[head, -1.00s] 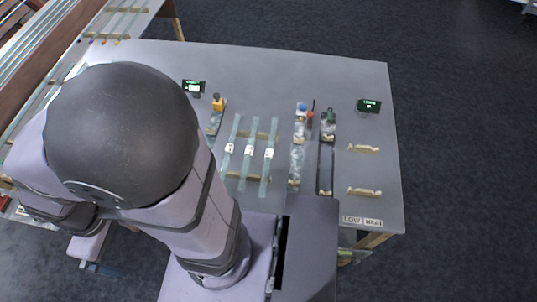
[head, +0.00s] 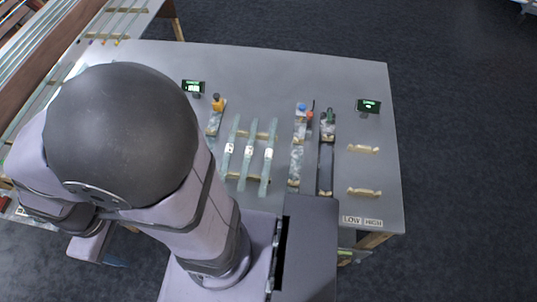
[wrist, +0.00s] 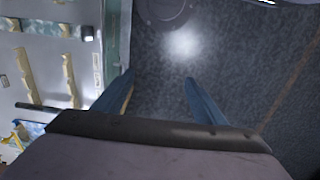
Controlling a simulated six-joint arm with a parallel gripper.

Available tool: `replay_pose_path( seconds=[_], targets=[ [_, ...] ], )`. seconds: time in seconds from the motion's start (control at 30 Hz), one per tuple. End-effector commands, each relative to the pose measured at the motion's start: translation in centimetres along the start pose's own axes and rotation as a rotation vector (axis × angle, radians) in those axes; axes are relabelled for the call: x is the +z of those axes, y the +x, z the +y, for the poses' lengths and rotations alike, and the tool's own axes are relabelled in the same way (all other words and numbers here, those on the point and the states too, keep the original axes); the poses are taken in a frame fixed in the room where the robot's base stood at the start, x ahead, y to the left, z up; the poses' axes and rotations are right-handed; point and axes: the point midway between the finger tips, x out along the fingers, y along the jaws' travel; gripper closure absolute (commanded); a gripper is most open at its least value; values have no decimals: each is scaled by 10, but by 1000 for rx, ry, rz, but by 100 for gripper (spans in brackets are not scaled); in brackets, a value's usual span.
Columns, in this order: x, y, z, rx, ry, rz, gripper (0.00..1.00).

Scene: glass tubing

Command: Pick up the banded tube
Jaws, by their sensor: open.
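Three pale glass tubes lie side by side across wooden supports in the middle of the table: a left tube (head: 230,150), a middle tube (head: 249,152) and a right tube (head: 269,154). Each carries a small white label. I cannot tell from these frames which tube is the banded one. My gripper (wrist: 160,78) is open and empty, its two blue fingers apart above dark floor in the wrist view. In the head view only a bluish part of it shows low at left, off the table and well apart from the three tubes.
A grey table (head: 300,65) holds devices with yellow, blue, red and green tops, small displays (head: 368,106) and LOW and HIGH labels (head: 362,221). Empty wooden supports (head: 364,148) stand at right. Long tubes lie on a side bench at upper left. My arm hides the table's left part.

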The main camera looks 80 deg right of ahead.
Motion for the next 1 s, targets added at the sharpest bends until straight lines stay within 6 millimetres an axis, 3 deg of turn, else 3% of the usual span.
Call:
replay_pose_path(
  seconds=[0.03,0.1,0.4,0.57,0.77,0.9,1.0],
  targets=[
    [0,0,0,0,0,0,48],
    [0,0,0,0,0,0,58],
    [-1,1,1,0,5,2,58],
    [-13,9,17,7,49,29,58],
    [-42,37,76,38,190,128,58],
    [-52,65,140,81,319,223,58],
    [-49,84,187,122,411,294,58]
  ],
)
